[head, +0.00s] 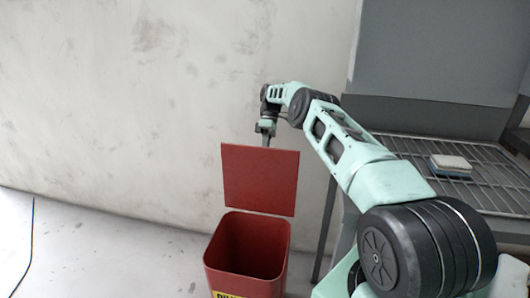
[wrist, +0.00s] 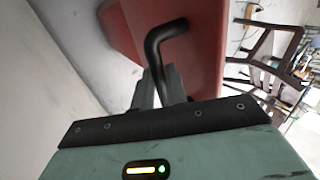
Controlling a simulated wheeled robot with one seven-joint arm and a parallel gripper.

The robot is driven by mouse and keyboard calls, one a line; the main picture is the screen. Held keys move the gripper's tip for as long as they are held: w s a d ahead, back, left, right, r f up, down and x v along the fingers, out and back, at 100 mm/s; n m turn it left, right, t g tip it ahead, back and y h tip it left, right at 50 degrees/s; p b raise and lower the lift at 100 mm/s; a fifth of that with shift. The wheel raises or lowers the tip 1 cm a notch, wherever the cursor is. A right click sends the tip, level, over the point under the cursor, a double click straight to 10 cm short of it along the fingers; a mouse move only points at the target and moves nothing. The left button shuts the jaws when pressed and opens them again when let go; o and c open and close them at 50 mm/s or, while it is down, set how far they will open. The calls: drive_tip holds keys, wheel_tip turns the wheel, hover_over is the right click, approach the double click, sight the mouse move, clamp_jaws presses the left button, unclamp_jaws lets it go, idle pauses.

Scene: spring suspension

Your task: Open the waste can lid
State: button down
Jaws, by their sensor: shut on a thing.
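The red waste can (head: 246,250) stands on the floor with its mouth uncovered and its dark inside showing. Its red lid (head: 260,180) is raised, standing about upright above the can's rear rim. My gripper (head: 267,139) is at the lid's top edge in the head view. In the wrist view, my gripper (wrist: 160,88) is shut on the black bent handle (wrist: 163,42) of the lid. The red lid panel (wrist: 205,50) fills the upper middle of that view.
A grey wire rack table (head: 480,190) stands at the right, with a blue and white sponge-like block (head: 450,165) on it. A pale wall (head: 120,100) is behind the can. The floor left of the can is clear except for a dark cable (head: 31,235) at the far left.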

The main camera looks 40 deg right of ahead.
drive_tip(key=shift+s+f, duration=0.2)
drive_tip(key=shift+f, duration=0.2)
drive_tip(key=c, duration=1.4)
unclamp_jaws()
drive_tip(key=shift+r, duration=0.15)
drive_tip(key=shift+w, duration=0.1)
wheel_tip(320, 180, up, 10)
drive_tip(key=shift+p, duration=0.35)
